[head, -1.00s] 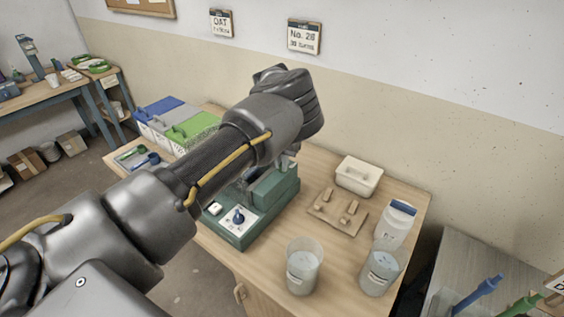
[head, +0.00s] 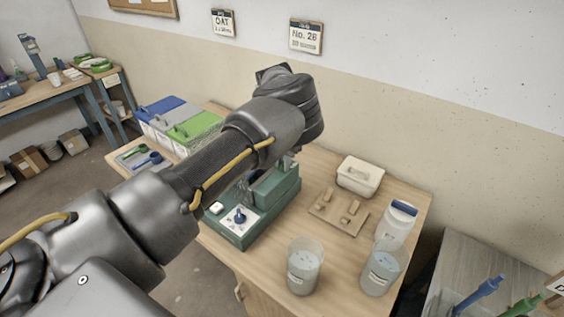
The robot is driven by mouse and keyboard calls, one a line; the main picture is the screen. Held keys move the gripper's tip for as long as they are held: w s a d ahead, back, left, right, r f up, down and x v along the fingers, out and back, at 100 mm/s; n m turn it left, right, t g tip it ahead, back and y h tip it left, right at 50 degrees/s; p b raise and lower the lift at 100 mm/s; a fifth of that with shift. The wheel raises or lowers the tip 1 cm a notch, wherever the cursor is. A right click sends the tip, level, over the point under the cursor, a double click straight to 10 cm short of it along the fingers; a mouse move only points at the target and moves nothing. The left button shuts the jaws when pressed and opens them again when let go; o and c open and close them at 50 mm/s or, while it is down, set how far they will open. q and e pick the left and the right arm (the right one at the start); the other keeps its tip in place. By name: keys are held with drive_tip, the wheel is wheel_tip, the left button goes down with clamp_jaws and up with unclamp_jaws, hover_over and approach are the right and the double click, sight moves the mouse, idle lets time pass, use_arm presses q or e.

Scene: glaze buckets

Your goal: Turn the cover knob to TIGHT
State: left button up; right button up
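A green machine (head: 225,232) stands on the wooden table. On its front face is a white panel with a blue knob (head: 239,216); its labels are too small to read, so I cannot tell which setting it points to. My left arm crosses the view from the lower left, and its wrist hangs above and behind the machine. Only a small grey part of my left gripper (head: 287,162) shows below the wrist, near the back of the machine and apart from the knob. Its fingertips are hidden. My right gripper is not in view.
Two clear buckets (head: 303,270) (head: 380,272) stand at the front right of the table. A white-bodied jar (head: 395,226), a wooden board with pegs (head: 338,216) and a lidded cream box (head: 359,178) are behind them. Bins with blue and green lids (head: 193,128) stand at the left.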

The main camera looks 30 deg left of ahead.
sight(282, 164)
use_arm(q)
drive_tip(key=shift+o, duration=0.8)
drive_tip(key=shift+d, duration=0.1)
drive_tip(key=shift+a, duration=0.2)
drive_tip(key=shift+r+p, duration=0.4)
drive_tip(key=shift+r, duration=0.05)
wheel_tip(282, 164, up, 7)
drive_tip(key=p, duration=0.5)
drive_tip(key=shift+r, duration=0.15)
drive_tip(key=shift+d, duration=0.2)
